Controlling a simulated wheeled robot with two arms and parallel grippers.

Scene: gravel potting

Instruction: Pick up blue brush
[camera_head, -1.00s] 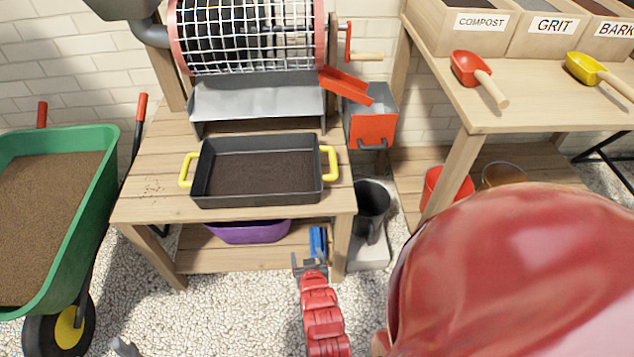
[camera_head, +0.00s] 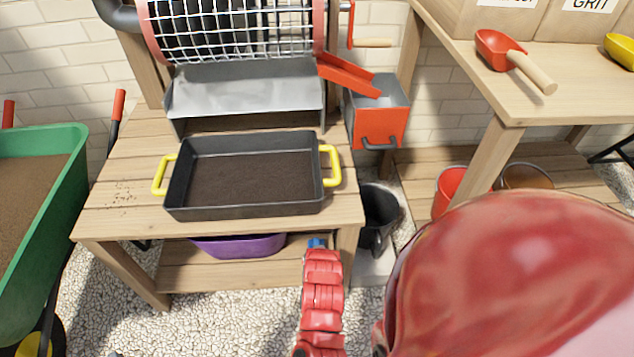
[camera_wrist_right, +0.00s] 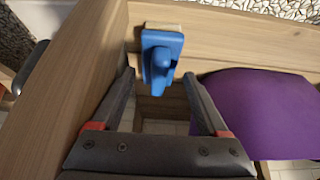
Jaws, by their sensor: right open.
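The blue brush (camera_wrist_right: 162,55) is on the lower shelf of the wooden bench, near its right leg. In the wrist view its blue body and grip face me, with a pale strip along the upper edge. In the head view only a small blue part (camera_head: 317,243) shows above my red right arm. My right gripper (camera_wrist_right: 158,76) is open. Its two fingertips are just short of the brush, one to each side of its grip, with nothing clearly held. In the head view the arm hides this gripper. My left gripper is not in view.
A purple tub (camera_wrist_right: 255,112) stands close to the right finger. The shelf (camera_head: 215,277) lies under the bench top (camera_head: 125,200), which carries a black tray of soil (camera_head: 183,180). A dark bucket (camera_head: 378,215) stands right of the bench, a green wheelbarrow (camera_head: 62,190) at left.

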